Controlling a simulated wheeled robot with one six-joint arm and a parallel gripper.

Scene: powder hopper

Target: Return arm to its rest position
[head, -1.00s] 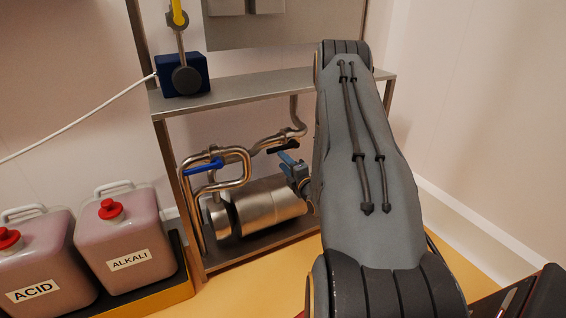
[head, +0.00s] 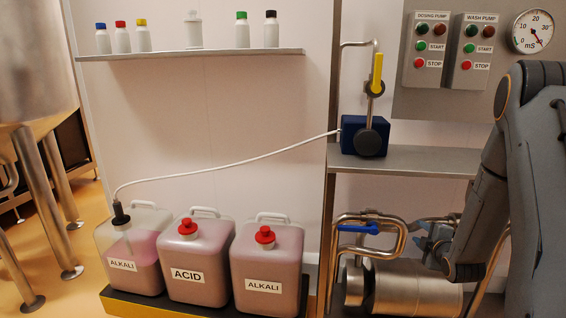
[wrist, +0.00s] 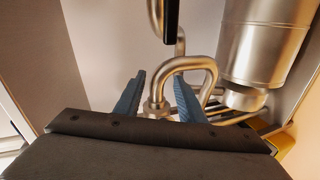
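My arm fills the right side of the head view, bent, with its forearm angled down to the left. My gripper (head: 428,238) is small there, in front of the steel pipework (head: 400,222) and right of the blue valve handle (head: 358,229). In the wrist view its two blue-grey fingers (wrist: 159,78) stand apart, and a curved steel pipe (wrist: 185,64) shows between and beyond them. I see nothing held. Whether a finger touches the pipe cannot be told.
A steel cylinder (head: 400,288) lies under the pipes. A blue pump (head: 364,135) stands on the shelf above. Canisters (head: 199,262) stand in a tray at the lower left. A white hose (head: 230,164) runs from the left canister to the pump.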

